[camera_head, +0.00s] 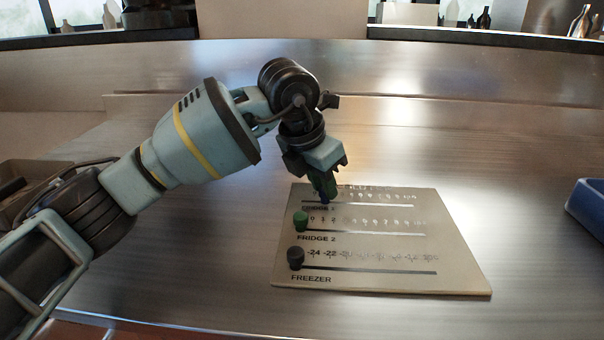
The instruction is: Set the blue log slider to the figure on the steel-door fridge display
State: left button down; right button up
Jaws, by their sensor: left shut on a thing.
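A beige log panel (462,274) lies on the steel counter with three slider rows. The top row's label is mostly covered by my left gripper; the lower rows read FRIDGE 2 and FREEZER. My left gripper (326,186) points down over the top row, left of its middle, and is shut on the blue slider (327,196), of which little shows. The green slider (301,219) stands at the left end of the FRIDGE 2 row. The black slider (296,257) stands at the left end of the FREEZER row. The fridge display and my right gripper are not in view.
A blue bin (588,208) stands at the right edge. A brown tray (30,172) is at the left, partly behind my left arm. Bottles (580,22) stand beyond the counter's back ledge. The steel counter (520,150) between panel and bin is clear.

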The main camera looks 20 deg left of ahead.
pick_arm(q)
jog(key=d, duration=0.1)
jog(key=w+d+p, duration=0.1)
jog(key=d, duration=0.1)
jog(key=shift+d, duration=0.15)
jog(key=c, duration=1.2)
grip_release()
jog(key=shift+c, duration=0.2)
jog(key=v, duration=0.8)
jog(key=shift+f, duration=0.1)
